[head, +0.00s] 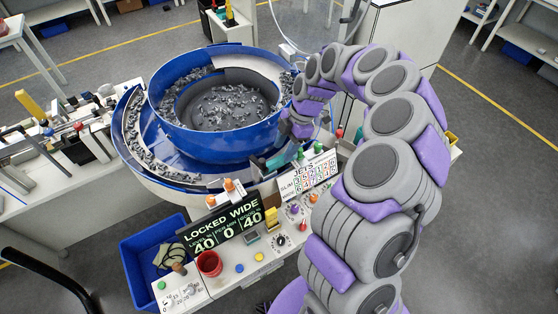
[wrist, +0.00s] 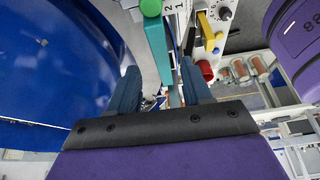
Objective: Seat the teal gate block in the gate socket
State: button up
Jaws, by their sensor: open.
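The teal gate block (wrist: 157,50) shows in the wrist view as an upright teal bar, just beyond and between my fingertips, with a green cap (wrist: 150,8) at its upper end. My gripper (wrist: 158,68) is open, one finger on each side of the bar's line; I cannot tell whether either touches it. In the head view a teal piece (head: 281,158) shows at the bowl's near right edge, below the end of my arm. The gate socket cannot be made out clearly; my gripper and arm hide part of that area.
The blue feeder bowl (head: 165,128) holds many small grey parts. A blue bin (head: 140,265) is at lower left. Grey floor is open at right.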

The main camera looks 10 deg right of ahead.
aim_at(280, 157)
jog(key=x, duration=0.4)
jog(key=shift+s+a+f, duration=0.2)
jog(key=shift+a+f, duration=0.1)
grip_shut()
